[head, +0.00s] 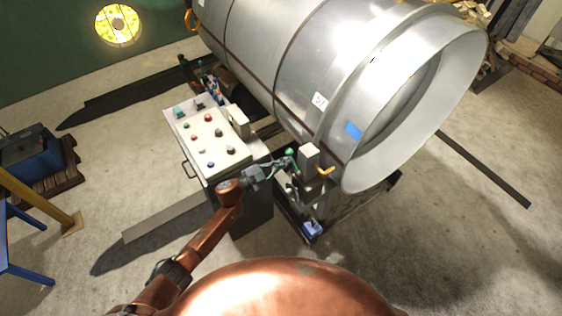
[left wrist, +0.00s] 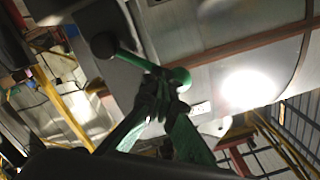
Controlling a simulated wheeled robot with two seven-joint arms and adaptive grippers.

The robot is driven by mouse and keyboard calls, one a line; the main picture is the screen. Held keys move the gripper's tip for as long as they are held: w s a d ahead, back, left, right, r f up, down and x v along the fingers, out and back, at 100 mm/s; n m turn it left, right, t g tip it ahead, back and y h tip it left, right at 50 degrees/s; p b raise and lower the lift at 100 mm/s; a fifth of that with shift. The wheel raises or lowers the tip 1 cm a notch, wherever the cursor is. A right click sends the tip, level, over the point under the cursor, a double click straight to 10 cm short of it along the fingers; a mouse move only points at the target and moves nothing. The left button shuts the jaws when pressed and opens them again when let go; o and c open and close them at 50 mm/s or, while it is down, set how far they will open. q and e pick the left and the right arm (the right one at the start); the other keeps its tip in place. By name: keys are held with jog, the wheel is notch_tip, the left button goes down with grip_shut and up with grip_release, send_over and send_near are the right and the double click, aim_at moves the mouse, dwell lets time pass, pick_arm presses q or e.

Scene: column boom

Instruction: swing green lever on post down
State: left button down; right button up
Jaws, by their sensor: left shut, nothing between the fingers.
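The green lever (left wrist: 140,60) shows in the left wrist view as a green bar with a dark round knob at its upper left end and a rounded green end at its right. In the head view a small green part of it (head: 291,152) shows beside the pale grey post box (head: 308,156). My left gripper (head: 287,165) is at the post, just below this green part. In the left wrist view the fingers of my left gripper (left wrist: 162,95) meet at the lever's lower right part, shut with nothing between them. Whether they touch it is unclear. My right gripper is not in view.
A large metal cylinder (head: 290,55) lies behind the post. A control desk (head: 222,160) with several coloured buttons stands left of it. A yellow hook-like part (head: 325,171) sits at the post's right. A blue piece (head: 312,229) is low down. Floor at the right is mostly clear.

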pick_arm(q)
jog(key=shift+w+n, duration=0.1)
jog(key=shift+n, duration=0.2)
jog(key=shift+w+a+n, duration=0.1)
jog(key=shift+w+n, duration=0.1)
jog(key=shift+n, duration=0.2)
dwell(1.6)
dwell(0.4)
jog(key=s+a+r+p, duration=0.2)
jog(key=s+a+r, duration=0.1)
jog(key=s+a, duration=0.4)
jog(key=shift+s+a, duration=0.3)
jog(key=shift+s, duration=0.4)
jog(key=shift+f, duration=0.1)
